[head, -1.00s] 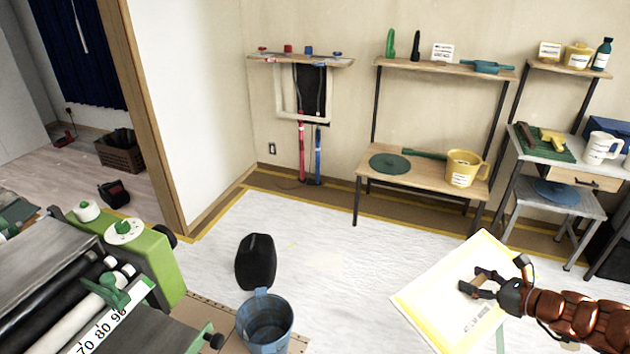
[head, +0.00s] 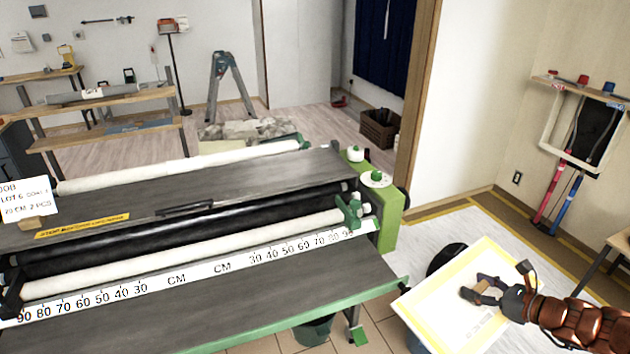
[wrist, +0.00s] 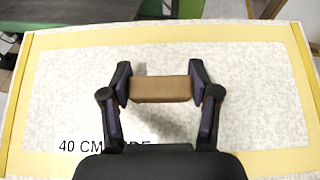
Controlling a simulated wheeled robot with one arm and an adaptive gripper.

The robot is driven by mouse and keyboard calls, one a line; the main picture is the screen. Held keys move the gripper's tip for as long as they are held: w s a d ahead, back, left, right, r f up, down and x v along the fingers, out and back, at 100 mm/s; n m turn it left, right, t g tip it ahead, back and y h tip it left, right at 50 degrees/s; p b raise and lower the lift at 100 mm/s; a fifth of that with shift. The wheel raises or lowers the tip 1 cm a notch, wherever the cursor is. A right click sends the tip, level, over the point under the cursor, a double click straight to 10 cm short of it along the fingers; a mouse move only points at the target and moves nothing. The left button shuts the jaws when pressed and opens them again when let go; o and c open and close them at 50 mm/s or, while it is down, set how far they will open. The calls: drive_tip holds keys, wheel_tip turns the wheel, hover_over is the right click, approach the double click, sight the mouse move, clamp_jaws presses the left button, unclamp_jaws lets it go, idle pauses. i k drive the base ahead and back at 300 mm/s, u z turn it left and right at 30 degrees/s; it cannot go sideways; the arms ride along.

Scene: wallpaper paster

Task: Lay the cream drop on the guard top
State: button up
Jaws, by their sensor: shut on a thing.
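The cream drop (head: 448,312) is a pale sheet with a yellow border and a brown block (wrist: 162,90) on its upper face. In the wrist view the drop (wrist: 65,85) fills most of the picture, with "40 CM" lettering partly hidden. My gripper (head: 487,288) is shut on the brown block, with a finger on each side in the wrist view (wrist: 164,82). The drop is held at the right, in front of the paster. The guard top (head: 260,177) appears to be the paster's flat dark upper plate, with a yellow warning label, left of my gripper.
The green end housing (head: 391,210) with knobs stands between the drop and the plate. A white ruler scale (head: 200,268) and rollers run along the paster's front. A job card (head: 28,200) stands at the plate's left end. A blue bucket under the drop is mostly hidden.

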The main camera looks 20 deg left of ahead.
sight(171, 192)
drive_tip(key=u, duration=2.6)
drive_tip(key=i, duration=0.1)
drive_tip(key=u, duration=0.1)
